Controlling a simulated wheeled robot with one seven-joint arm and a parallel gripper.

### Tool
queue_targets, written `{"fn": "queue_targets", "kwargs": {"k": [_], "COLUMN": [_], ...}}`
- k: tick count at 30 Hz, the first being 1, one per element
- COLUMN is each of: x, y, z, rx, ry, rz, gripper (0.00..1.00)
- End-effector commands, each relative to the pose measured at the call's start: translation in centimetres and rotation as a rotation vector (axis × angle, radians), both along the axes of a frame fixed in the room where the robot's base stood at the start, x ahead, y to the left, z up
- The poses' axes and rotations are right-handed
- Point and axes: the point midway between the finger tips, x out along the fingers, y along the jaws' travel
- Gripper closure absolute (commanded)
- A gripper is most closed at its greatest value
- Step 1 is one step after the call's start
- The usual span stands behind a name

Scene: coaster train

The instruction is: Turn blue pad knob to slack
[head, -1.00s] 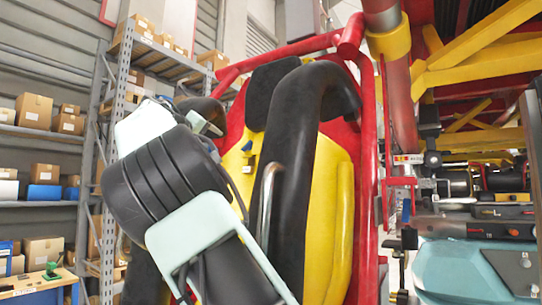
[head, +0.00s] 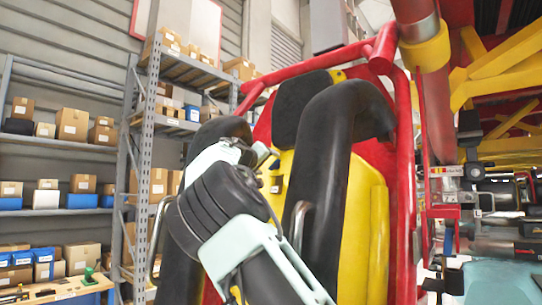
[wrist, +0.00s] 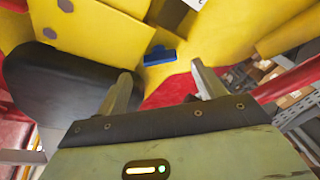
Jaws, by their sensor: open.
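A small blue knob (wrist: 160,55) sits on the yellow seat shell in the wrist view, beyond my fingertips and roughly midway between them. A small blue piece (head: 275,187) on the yellow seat back, probably the same knob, shows in the head view. My gripper (wrist: 162,82) is open and empty, with its two fingers apart and clear of the knob. In the head view my gripper (head: 262,155) is beside the yellow seat back, above and left of the blue piece; its fingers are hard to make out there.
Black padded restraints (head: 328,150) arch over the red and yellow seat (head: 362,220), close to my arm. A black pad (wrist: 60,85) lies left of my fingers in the wrist view. Shelving with boxes (head: 72,124) stands behind at left.

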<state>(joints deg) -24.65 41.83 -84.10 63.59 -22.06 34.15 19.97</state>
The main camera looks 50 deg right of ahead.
Motion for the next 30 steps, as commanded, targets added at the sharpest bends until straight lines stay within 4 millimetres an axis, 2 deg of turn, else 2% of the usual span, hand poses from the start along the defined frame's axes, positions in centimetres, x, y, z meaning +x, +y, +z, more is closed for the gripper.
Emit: {"fn": "queue_targets", "kwargs": {"k": [1,3,9,19,20,24,30], "x": [0.2,0.5,1.0,1.1,1.1,1.1,1.1], "y": [-1.0,-1.9,-3.5,-3.8,-3.8,-3.8,-3.7], "z": [0.6,0.5,0.2,0.0,0.0,0.0,0.0], "rx": [-0.001,-0.001,0.0,0.0,0.001,0.001,0.001], "ry": [0.002,0.002,0.001,0.0,0.0,0.0,0.005], "rz": [-0.004,-0.002,-0.001,0.001,0.001,0.001,0.002], "gripper": [0.31,0.31,0.31,0.31,0.36,0.75,0.76]}}
